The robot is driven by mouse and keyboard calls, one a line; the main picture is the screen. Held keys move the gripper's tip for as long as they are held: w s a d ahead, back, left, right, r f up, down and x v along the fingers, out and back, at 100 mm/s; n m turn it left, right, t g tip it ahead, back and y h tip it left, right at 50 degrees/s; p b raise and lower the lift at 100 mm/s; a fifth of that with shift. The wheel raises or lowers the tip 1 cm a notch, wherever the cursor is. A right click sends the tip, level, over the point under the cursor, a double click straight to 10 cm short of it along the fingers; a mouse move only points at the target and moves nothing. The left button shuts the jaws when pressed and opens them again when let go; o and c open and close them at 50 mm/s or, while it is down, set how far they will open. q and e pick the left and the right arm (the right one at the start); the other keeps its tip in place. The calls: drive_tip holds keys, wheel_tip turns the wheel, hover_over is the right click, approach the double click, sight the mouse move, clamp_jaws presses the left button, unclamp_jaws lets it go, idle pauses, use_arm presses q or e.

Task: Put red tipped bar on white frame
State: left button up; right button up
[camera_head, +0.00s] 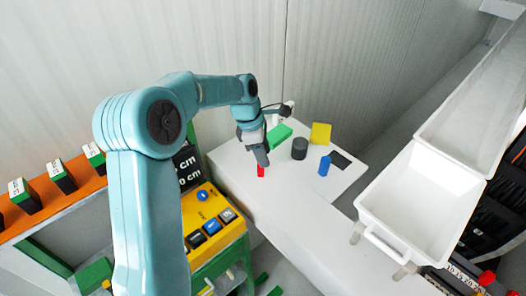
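My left arm reaches in from the left and its gripper (261,158) points down over the white table (290,222). A small red piece (260,171) shows right below the fingertips. I cannot tell whether it is the tip of a bar, nor whether the fingers hold it or only hang above it. A flat white board (314,190) lies on the table with coloured pieces on it. I cannot tell whether this is the white frame. My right gripper is not in view.
The board area holds a green block (279,137), a dark cylinder (299,148), a yellow plate (320,133), a blue piece (324,166) and a black flat piece (340,160). A white bin (408,230) stands right, a yellow button panel (206,217) left. The table front is clear.

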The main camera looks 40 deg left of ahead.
use_arm(q)
drive_tip(key=b+v, duration=0.1)
drive_tip(key=v, duration=1.1)
drive_tip(key=shift+s+r, duration=0.25)
drive_tip(key=shift+w+f, duration=0.1)
drive_tip(key=shift+w, duration=0.05)
drive_tip(key=shift+s+d, duration=0.1)
drive_tip(key=shift+s, duration=0.2)
